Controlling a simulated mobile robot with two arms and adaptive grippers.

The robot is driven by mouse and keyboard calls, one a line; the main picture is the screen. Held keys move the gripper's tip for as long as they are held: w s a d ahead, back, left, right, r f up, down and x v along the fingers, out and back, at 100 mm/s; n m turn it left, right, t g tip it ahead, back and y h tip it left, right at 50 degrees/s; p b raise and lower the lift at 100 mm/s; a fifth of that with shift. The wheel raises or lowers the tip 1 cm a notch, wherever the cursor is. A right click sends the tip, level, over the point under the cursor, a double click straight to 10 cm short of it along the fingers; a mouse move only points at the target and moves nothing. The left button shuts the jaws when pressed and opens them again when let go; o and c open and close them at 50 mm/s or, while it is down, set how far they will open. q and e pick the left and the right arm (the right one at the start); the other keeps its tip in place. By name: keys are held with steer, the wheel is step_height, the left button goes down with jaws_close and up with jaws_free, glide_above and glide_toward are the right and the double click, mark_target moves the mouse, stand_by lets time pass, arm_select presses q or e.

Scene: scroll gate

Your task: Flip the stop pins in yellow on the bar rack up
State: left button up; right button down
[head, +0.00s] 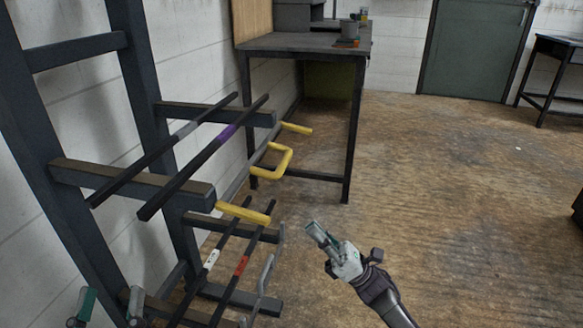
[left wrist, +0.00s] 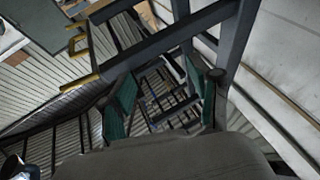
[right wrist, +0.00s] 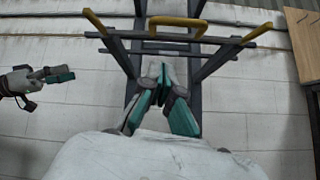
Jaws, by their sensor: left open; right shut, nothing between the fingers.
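The bar rack (head: 130,75) stands at the left against the wall. Its yellow parts are at the upper arms' outer ends: a near pin (head: 243,212), a far pin (head: 296,128) and a U-shaped middle piece (head: 275,160). The pins lie roughly level, pointing outward rather than up. They also show in the right wrist view, as a pin (right wrist: 95,22) and the U piece (right wrist: 178,24). My left gripper (head: 110,305) is open and empty, low at the near left beside the rack. My right gripper (head: 322,238) is shut and empty, right of the rack, apart from the yellow parts.
Two dark bars, one with a purple band (head: 228,133), lie across the upper arms. Lower arms hold bars with white and red bands (head: 241,265), with a grey stop (head: 263,285) beside them. A table (head: 300,43) stands behind.

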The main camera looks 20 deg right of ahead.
arm_select(q)
steer(key=shift+w+f+g+y, duration=0.3)
steer(key=shift+f+g, duration=0.2)
steer(key=shift+f, duration=0.2)
arm_select(e)
steer(key=w+d+n, duration=0.2)
steer(key=shift+d+f+h, duration=0.3)
steer(key=shift+h, duration=0.1)
steer(key=shift+a+r, duration=0.1)
arm_select(q)
steer(key=shift+w+a+f+g+y+p, duration=0.15)
steer(key=shift+f+g+p, duration=0.15)
steer(key=shift+f+g, duration=0.5)
steer(key=shift+w+a+f+g+y+p, duration=0.15)
steer(key=shift+f+g+p, duration=0.25)
steer(key=shift+f, duration=0.65)
arm_select(e)
steer(key=s+d+r+x, duration=0.1)
steer(key=r+x, duration=0.1)
steer(key=x, duration=1)
steer(key=shift+r, duration=0.2)
steer(key=shift+d, duration=0.15)
arm_select(q)
steer(key=shift+d, duration=0.1)
